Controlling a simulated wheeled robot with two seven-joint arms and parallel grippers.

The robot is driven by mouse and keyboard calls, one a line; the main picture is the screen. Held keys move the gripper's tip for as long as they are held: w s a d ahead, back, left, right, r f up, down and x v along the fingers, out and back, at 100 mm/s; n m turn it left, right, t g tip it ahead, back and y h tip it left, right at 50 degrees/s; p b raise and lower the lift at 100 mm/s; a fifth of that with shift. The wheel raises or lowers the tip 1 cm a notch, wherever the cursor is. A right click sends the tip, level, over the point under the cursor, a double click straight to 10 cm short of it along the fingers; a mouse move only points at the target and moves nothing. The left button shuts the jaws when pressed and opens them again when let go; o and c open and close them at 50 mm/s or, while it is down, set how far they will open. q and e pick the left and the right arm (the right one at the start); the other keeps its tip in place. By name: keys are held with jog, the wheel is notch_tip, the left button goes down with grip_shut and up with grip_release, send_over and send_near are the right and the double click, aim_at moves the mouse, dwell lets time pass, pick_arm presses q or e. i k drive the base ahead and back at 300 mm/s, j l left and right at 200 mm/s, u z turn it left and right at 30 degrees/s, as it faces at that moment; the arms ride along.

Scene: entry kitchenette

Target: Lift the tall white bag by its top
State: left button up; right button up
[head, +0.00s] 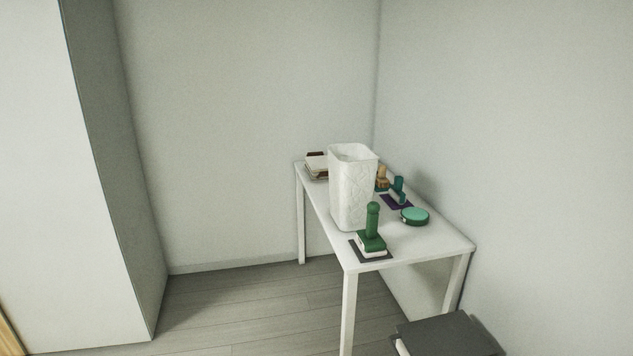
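The tall white bag (351,190) stands upright on a white table (430,246) against the right wall. Its top is open and faces up, and its side looks quilted or creased. A green object with an upright handle stands close in front of it and overlaps its lower right edge in the picture. Neither of my grippers shows in the head view, and nothing is holding the bag.
The green handled object (371,234) sits on a dark mat. A round green tin (414,215), small green and tan items and a stack of books (317,164) share the table. A dark-topped object (445,337) is at bottom right. Floor (235,305) left of the table is clear; a tall white cabinet (75,180) stands left.

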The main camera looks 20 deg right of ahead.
aim_at(353, 167)
jog(key=i+j+z, duration=0.15)
jog(key=i, duration=0.3)
jog(key=i+z, duration=0.1)
jog(key=i, duration=0.3)
jog(key=i+j+z, duration=0.15)
jog(key=i, duration=0.3)
jog(key=i+j+z, duration=0.25)
jog(key=z, duration=0.2)
jog(key=i+j+z, duration=0.25)
jog(key=z, duration=0.25)
jog(key=i+j+z, duration=0.2)
jog(key=j+z, duration=0.25)
jog(key=i+j+z, duration=0.1)
jog(key=j+z, duration=0.15)
jog(key=i+j+z, duration=0.1)
jog(key=j+z, duration=0.15)
jog(key=j, duration=0.15)
jog(key=j+z, duration=0.25)
jog(key=i+j, duration=0.05)
jog(key=j, duration=0.05)
